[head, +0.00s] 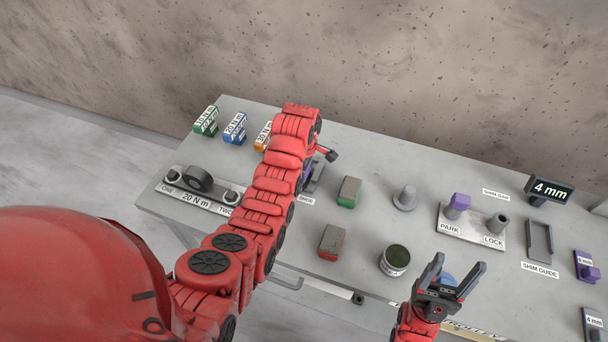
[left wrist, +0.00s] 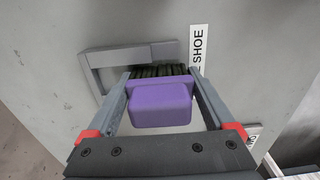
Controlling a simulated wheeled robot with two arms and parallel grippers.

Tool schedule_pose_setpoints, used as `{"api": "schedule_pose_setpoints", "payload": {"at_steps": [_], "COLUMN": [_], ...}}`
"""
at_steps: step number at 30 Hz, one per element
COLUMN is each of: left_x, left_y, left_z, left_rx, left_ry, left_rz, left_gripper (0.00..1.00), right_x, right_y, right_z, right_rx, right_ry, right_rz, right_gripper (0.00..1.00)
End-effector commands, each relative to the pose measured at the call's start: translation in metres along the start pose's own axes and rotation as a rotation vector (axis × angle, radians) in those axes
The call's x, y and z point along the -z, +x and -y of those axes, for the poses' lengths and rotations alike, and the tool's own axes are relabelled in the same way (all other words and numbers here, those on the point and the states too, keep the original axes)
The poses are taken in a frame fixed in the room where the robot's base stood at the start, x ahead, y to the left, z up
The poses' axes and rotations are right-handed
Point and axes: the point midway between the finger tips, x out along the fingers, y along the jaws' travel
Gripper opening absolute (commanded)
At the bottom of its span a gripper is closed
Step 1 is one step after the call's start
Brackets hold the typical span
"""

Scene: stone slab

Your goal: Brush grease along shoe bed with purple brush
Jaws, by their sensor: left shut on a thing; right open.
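The purple brush (left wrist: 160,103) is between the fingers of my left gripper (left wrist: 158,74), which is shut on it. Its dark bristles (left wrist: 160,71) point away from the gripper, toward the grey shoe bed frame (left wrist: 100,68). The bristles overlap the frame's right part in the left wrist view; I cannot tell whether they touch it. A label ending in "SHOE" (left wrist: 198,48) is beside it. In the head view my left arm mostly hides the gripper and brush; part of the shoe bed (head: 317,177) shows. My right gripper (head: 461,264) is open and empty near the table's front edge.
A round pot with dark green contents (head: 395,260) stands left of my right gripper. A green-based block (head: 348,192), a red block (head: 331,242) and a grey knob (head: 404,198) stand nearby. The PARK/LOCK plate (head: 470,228) and shim guide (head: 539,240) are at right.

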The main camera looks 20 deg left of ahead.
Motion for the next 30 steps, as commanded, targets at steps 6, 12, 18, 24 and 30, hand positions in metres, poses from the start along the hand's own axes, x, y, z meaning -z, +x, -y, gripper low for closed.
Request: {"api": "schedule_pose_setpoints", "payload": {"at_steps": [6, 12, 18, 24, 30], "left_x": [0.0, 0.0, 0.0, 0.0, 0.0], "left_y": [0.001, 0.003, -0.001, -0.001, -0.001], "left_z": [-0.007, -0.017, -0.025, -0.025, -0.025], "left_rx": [-0.003, 0.001, -0.001, -0.001, -0.001], "left_ry": [0.0, 0.001, 0.0, 0.0, 0.0], "left_rz": [0.0, 0.001, 0.0, 0.0, 0.0], "left_gripper": [0.43, 0.43, 0.43, 0.43, 0.43], "right_x": [-0.002, -0.003, -0.004, -0.004, -0.004], "right_y": [-0.009, -0.02, -0.025, -0.024, -0.024], "right_z": [0.0, 0.001, 0.001, 0.001, 0.001], "right_rx": [0.0, 0.0, 0.0, 0.0, 0.0], "right_ry": [0.0, 0.0, 0.0, 0.0, 0.0], "right_rz": [0.0, 0.0, 0.0, 0.0, 0.0], "right_gripper": [0.65, 0.65, 0.65, 0.65, 0.65]}}
